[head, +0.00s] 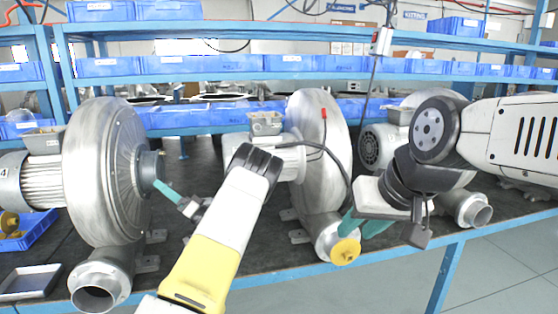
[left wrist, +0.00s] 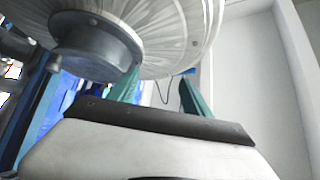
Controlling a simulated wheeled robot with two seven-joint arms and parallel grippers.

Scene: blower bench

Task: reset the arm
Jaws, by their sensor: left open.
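My left gripper (head: 172,196) is in front of the left blower (head: 104,170), with a teal finger close to the hub on its face. In the left wrist view both teal fingers of the left gripper (left wrist: 158,92) stand apart with nothing between them, below the grey blower hub (left wrist: 95,45). My right gripper (head: 356,232) points down at the outlet of the middle blower (head: 322,130). Its teal fingers are by a yellow cap (head: 345,251) at the outlet's mouth. Whether they touch the cap is unclear.
A third blower (head: 472,208) stands at the right, partly behind my right arm. A grey tray (head: 30,282) and a blue bin (head: 34,232) with yellow parts are at the left. Blue shelves (head: 230,76) with bins run behind the bench. Floor is clear at lower right.

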